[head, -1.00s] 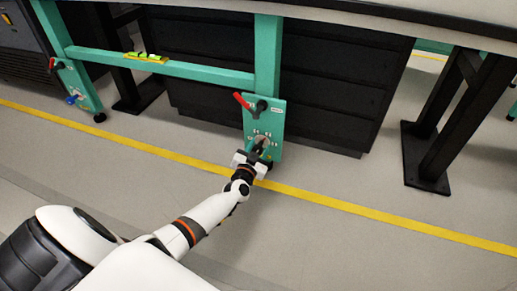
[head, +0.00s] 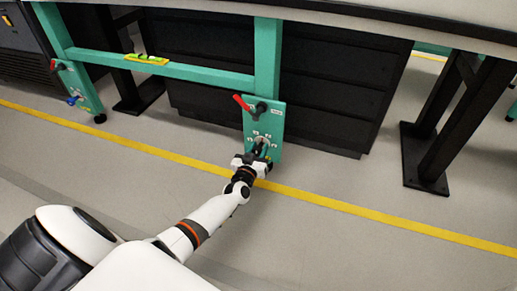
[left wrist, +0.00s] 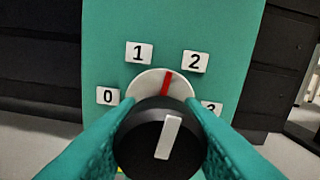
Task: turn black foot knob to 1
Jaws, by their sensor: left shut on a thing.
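The black foot knob (left wrist: 160,150) has a white bar on its face and sits on a pale round dial in the left wrist view. A red mark on the dial points up between the labels 1 (left wrist: 139,52) and 2 (left wrist: 195,62), tilted slightly right. Labels 0 (left wrist: 108,96) and 3 (left wrist: 211,107) are at the sides; 3 is partly hidden. My left gripper (head: 258,153) is at the green foot plate (head: 275,122) in the head view, its teal fingers shut on the knob from both sides. My right gripper is not in view.
A red-handled lever (head: 244,103) sits above the knob on the same plate. Another green foot (head: 87,90) with a red lever and a blue knob stands at left. A yellow-green level (head: 147,59) lies on the crossbar. A black table leg (head: 455,125) stands at right.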

